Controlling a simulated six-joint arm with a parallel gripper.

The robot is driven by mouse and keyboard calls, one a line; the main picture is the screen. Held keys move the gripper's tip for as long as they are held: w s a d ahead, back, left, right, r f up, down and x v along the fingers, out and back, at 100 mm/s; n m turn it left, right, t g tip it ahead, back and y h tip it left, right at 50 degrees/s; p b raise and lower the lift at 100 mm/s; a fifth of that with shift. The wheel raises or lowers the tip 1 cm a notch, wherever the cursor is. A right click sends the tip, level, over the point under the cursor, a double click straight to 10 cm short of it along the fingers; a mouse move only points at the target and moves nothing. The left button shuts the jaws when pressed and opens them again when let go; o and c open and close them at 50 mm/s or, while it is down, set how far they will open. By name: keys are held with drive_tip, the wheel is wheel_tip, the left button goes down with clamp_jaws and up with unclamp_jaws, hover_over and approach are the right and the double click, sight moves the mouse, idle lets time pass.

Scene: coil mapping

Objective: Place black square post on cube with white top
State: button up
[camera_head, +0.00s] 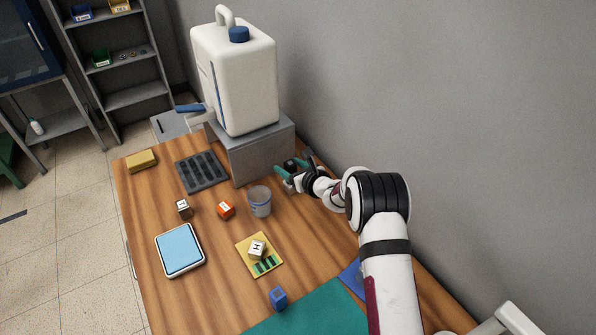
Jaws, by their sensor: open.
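My gripper (287,172) is at the right of the table, beside the grey block, with its fingers open and pointing left. A small black piece (290,163), which may be the black square post, shows at the fingers; I cannot tell whether it lies between them or is part of the gripper. A small cube with a white, lettered top (183,207) and brownish sides stands at the left of the table. Another pale cube marked H (258,248) sits on a yellow card. An orange cube (225,209) with a white label stands between them.
A clear cup (260,200) stands left of my gripper. A white jug (240,75) rests on the grey block (262,153). A dark slotted tray (202,171), yellow block (142,161), blue-topped pad (180,250), blue cube (278,298) and teal mat (310,312) are also on the table.

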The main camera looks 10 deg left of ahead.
drive_tip(key=v, duration=1)
drive_tip(key=s+r+n+g+y, duration=0.2)
drive_tip(key=s+r+n+g, duration=0.5)
drive_tip(key=s+r+n, duration=0.95)
drive_tip(key=s+d+f+n+g+h, duration=0.1)
drive_tip(key=s+d+h, duration=0.3)
drive_tip(key=s+d, duration=0.4)
drive_tip(key=s+d+f+n+g+h, duration=0.1)
drive_tip(key=s+d+f+n+h, duration=0.3)
drive_tip(key=s+d, duration=0.5)
drive_tip(key=s+h, duration=0.1)
drive_tip(key=s, duration=0.6)
drive_tip(key=shift+d+g+h, duration=0.15)
drive_tip(key=shift+g+h, duration=0.15)
